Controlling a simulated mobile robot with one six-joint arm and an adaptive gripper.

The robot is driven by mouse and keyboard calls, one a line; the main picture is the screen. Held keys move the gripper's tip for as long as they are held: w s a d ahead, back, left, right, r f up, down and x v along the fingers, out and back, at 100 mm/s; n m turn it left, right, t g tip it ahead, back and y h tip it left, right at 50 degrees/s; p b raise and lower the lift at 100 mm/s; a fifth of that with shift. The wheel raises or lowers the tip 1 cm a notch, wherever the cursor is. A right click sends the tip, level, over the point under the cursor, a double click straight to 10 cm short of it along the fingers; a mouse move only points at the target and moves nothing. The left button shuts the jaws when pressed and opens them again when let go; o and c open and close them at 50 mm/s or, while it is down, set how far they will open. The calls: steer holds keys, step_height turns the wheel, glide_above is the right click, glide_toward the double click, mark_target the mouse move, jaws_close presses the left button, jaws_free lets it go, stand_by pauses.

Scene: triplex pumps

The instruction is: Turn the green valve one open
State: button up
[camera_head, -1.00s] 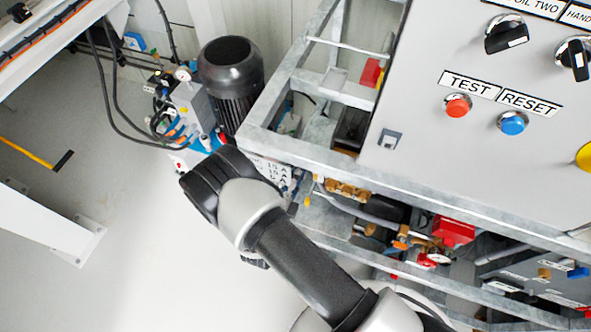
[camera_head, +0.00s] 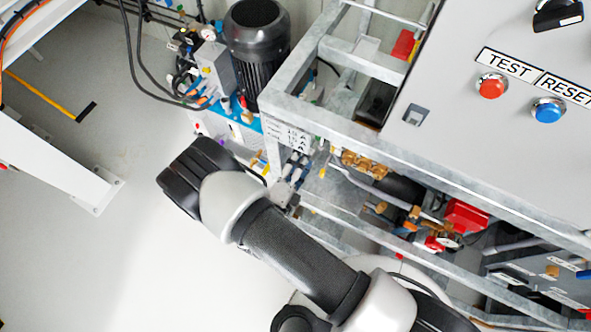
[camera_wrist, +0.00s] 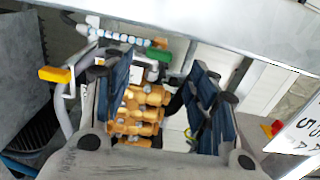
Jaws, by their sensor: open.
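A small green valve handle (camera_wrist: 158,54) shows in the wrist view, above a group of brass-coloured fittings (camera_wrist: 138,112). My gripper (camera_wrist: 161,82) is open, with one blue-padded finger on each side of the view. The green handle appears between the fingertips and beyond them, and nothing is seen held. In the head view, my gripper (camera_head: 292,180) is partly hidden behind my wrist, close to the frame's lower left corner. I cannot make out the green handle surely in the head view.
A yellow handle (camera_wrist: 56,75) on a grey pipe stands left of the fingers. A metal frame bar (camera_wrist: 200,25) crosses above. A label plate (camera_wrist: 298,140) is at right.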

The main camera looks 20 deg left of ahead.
steer(key=s, duration=0.5)
steer(key=shift+a, duration=0.15)
stand_by(0.3)
